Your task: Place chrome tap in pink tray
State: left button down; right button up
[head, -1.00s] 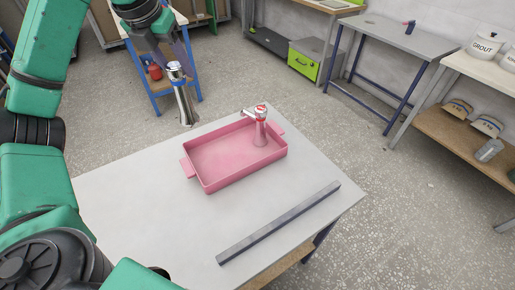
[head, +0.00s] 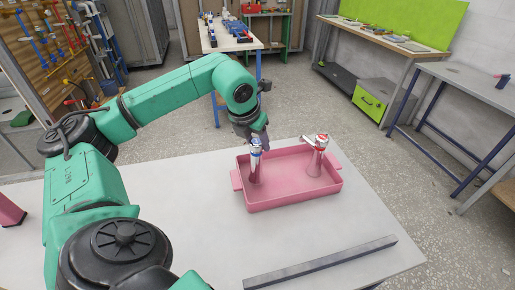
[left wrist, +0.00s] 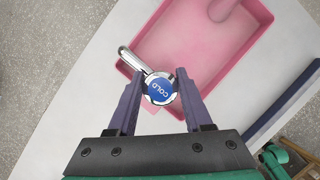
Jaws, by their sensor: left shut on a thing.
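A chrome tap with a blue cap (head: 255,165) is upright between the fingers of my left gripper (head: 256,146), inside the left part of the pink tray's outline in the head view. In the left wrist view its blue cap reads COLD (left wrist: 159,90), between the fingertips (left wrist: 158,86). I cannot tell whether its base touches the tray floor. The pink tray (head: 295,193) lies on the light table and also shows in the left wrist view (left wrist: 188,45). A second chrome tap, red-capped (head: 316,160), stands in its right part. My right gripper is out of view.
A long grey bar (head: 322,262) lies on the table (head: 205,245) in front of the tray. A pink thing (head: 9,213) is cut off at the left edge. Workbenches (head: 395,45) stand beyond. The tabletop left of the tray is clear.

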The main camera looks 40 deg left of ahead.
pick_arm(q)
jog(key=shift+f, duration=1.1)
jog(key=c, duration=0.7)
grip_release()
jog(key=shift+f, duration=0.2)
jog(key=shift+c, duration=0.2)
jog(key=o, duration=0.4)
jog(key=shift+r, duration=0.1)
jog(key=v, duration=1.2)
jog(key=shift+r+b, duration=0.1)
jog(key=shift+b, duration=0.2)
